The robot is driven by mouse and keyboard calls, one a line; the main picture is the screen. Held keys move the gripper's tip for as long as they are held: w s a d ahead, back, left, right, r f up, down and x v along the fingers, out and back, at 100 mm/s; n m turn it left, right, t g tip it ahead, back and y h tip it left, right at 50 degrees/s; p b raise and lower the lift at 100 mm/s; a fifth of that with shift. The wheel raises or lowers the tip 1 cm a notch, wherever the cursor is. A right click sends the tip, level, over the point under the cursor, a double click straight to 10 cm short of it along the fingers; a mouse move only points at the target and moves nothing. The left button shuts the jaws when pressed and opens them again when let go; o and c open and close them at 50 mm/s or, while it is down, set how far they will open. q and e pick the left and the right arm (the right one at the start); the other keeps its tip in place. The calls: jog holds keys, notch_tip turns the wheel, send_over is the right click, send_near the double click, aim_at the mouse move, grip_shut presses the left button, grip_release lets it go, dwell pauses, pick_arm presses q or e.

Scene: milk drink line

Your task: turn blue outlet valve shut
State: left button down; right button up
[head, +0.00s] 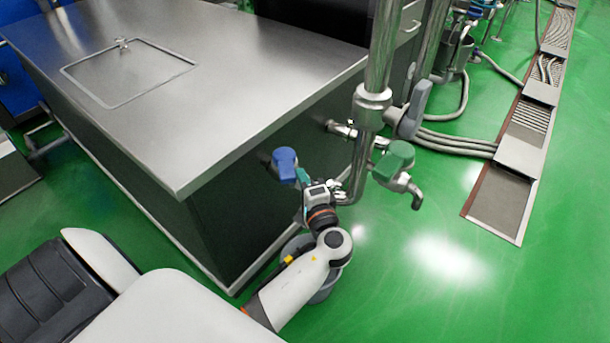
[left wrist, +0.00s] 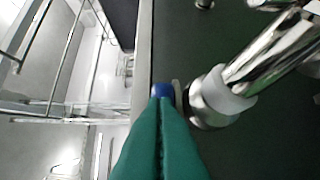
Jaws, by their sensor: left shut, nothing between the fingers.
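The blue outlet valve handle (head: 284,160) is on the pipework beside the front corner of the steel table. My left gripper (head: 302,178) is just to its lower right in the head view. In the left wrist view the teal fingers (left wrist: 161,112) are pressed together with nothing between them. Part of the blue handle (left wrist: 162,90) shows just beyond their tips, and the fingers hide the rest. I cannot tell whether the tips touch the handle. My right gripper is in neither view.
A green-handled valve (head: 393,162) with a downturned spout and a grey lever (head: 413,110) are on the pipework to the right. The steel table (head: 210,120) is close on the left. A metal pipe (left wrist: 270,60) passes close by the fingers. Green floor lies open at right.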

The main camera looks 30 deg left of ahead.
aim_at(286, 182)
pick_arm(q)
jog(key=s+m+t+h, duration=0.1)
jog(key=s+a+m+t+h+p, duration=0.1)
jog(key=shift+a+r+t+h, duration=0.1)
jog(key=shift+t+h, duration=0.2)
jog(key=shift+t, duration=0.1)
jog(key=shift+s+a+m+t+h, duration=0.2)
jog(key=shift+m+t+h, duration=0.25)
jog(key=shift+m, duration=0.25)
jog(key=shift+s+a+m+t+h, duration=0.3)
jog(key=shift+m+t+h, duration=0.1)
jog(key=shift+h, duration=0.25)
jog(key=shift+s+a+m+t+h, duration=0.15)
jog(key=shift+m+t+h, duration=0.1)
jog(key=shift+m+h, duration=0.3)
jog(key=a+m+h+b, duration=0.1)
jog(key=h, duration=0.1)
jog(key=s+a+m+t+h, duration=0.1)
jog(key=h, duration=0.1)
jog(key=shift+s+a+t+b, duration=0.2)
jog(key=shift+t+b, duration=0.1)
jog(key=shift+b, duration=0.05)
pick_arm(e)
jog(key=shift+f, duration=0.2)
pick_arm(q)
jog(key=shift+a+y, duration=0.1)
jog(key=shift+y, duration=0.15)
